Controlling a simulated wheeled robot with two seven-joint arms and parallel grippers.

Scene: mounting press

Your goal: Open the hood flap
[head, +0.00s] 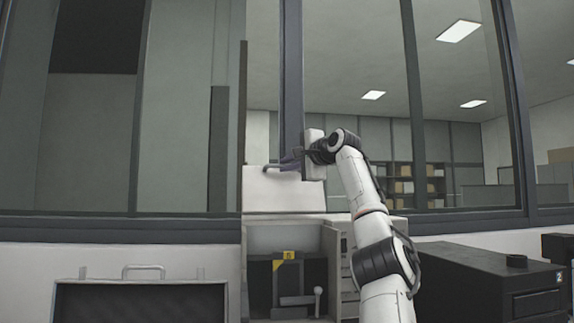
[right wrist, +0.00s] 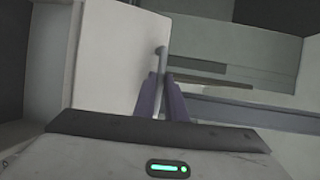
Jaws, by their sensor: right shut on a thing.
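The hood flap (head: 283,190) is a pale panel at the top of the mounting press (head: 335,250). It stands raised, and the open front below it shows the dark interior. The flap's grey handle (head: 267,168) is near its upper edge. My right gripper (head: 285,163) is shut on this handle. In the right wrist view the two fingers (right wrist: 163,98) close together around the handle bar (right wrist: 161,52), beside the pale flap face (right wrist: 115,50). The fingers hide part of the handle. My left gripper is not in view.
Inside the press is a dark block with a yellow label (head: 290,255) and a small lever (head: 318,290). A dark case with a handle (head: 143,270) stands at the left. A black machine (head: 480,275) stands at the right. Framed windows rise behind.

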